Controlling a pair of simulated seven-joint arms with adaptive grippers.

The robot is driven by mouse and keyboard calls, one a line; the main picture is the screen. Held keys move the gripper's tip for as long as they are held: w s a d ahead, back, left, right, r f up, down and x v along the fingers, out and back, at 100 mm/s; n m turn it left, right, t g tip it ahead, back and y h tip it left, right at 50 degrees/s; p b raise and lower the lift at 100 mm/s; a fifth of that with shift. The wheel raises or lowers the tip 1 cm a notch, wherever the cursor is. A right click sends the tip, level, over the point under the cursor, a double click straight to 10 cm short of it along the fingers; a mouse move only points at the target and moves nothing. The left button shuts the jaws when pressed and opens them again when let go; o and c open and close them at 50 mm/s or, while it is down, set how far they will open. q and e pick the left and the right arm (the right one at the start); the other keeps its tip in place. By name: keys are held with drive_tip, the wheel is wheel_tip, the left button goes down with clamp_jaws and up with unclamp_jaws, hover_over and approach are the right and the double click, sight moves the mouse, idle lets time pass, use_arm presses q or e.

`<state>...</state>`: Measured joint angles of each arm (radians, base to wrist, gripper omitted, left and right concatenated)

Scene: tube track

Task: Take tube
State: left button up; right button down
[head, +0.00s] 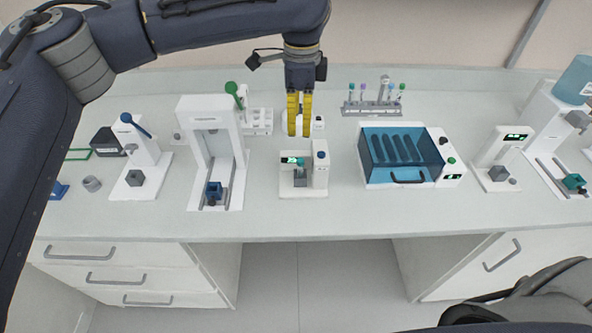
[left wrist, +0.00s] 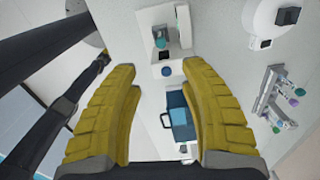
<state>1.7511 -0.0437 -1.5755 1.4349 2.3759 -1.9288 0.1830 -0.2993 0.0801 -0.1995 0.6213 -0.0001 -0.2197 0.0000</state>
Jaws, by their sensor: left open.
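My left gripper (head: 299,132) hangs down over the middle of the bench, its yellow fingers open and apart with nothing between them. A grey rack (head: 372,108) stands at the back, right of the gripper, holding several upright tubes with teal, purple and green caps (head: 385,79). The rack also shows at the right of the left wrist view (left wrist: 272,95). A small white device (head: 318,178) in front of the gripper holds a teal-topped item, perhaps a tube (head: 300,162).
A blue-lidded box (head: 402,150) stands to the right. A tall white frame device (head: 212,140) and a white rack (head: 258,122) stand left. More white devices (head: 500,155) line the far right. The bench's front strip (head: 330,225) is clear.

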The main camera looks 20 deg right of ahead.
sight(301, 160)
use_arm(q)
wheel_tip(301, 160, down, 14)
drive_tip(key=shift+w+d+f, duration=0.1)
idle(0.8)
clamp_jaws()
idle(0.4)
